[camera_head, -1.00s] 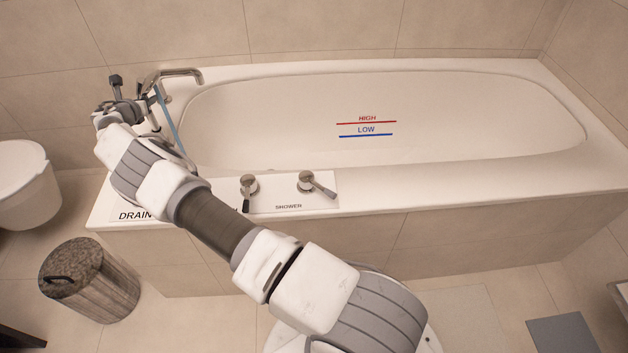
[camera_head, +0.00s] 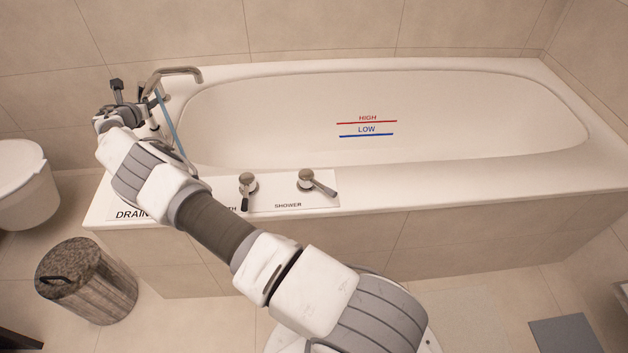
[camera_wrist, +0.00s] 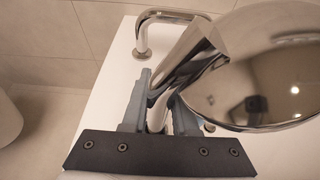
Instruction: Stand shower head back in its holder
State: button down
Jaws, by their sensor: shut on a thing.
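The shower head (camera_wrist: 285,70) is a shiny chrome piece with a broad round disc, filling the right of the wrist view. Its chrome neck runs down between the fingers of my gripper (camera_wrist: 160,115), which is shut on it. In the head view my gripper (camera_head: 140,103) is over the tub's far left corner, beside the spout, and the shower head is hard to make out behind the arm. I cannot make out the holder in either view. A thin blue strip (camera_head: 170,122), perhaps the hose, slants down beside my gripper.
The curved chrome spout (camera_head: 178,72) stands close to my gripper; it also shows in the wrist view (camera_wrist: 175,14). The white bathtub (camera_head: 440,178) has levers (camera_head: 315,182) on its front rim. A lidded bin (camera_head: 85,280) and a white bucket-like container (camera_head: 25,185) stand left.

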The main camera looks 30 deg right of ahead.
jog(key=shift+f+b, duration=0.3)
jog(key=shift+f, duration=0.15)
jog(key=c, duration=0.6)
grip_release()
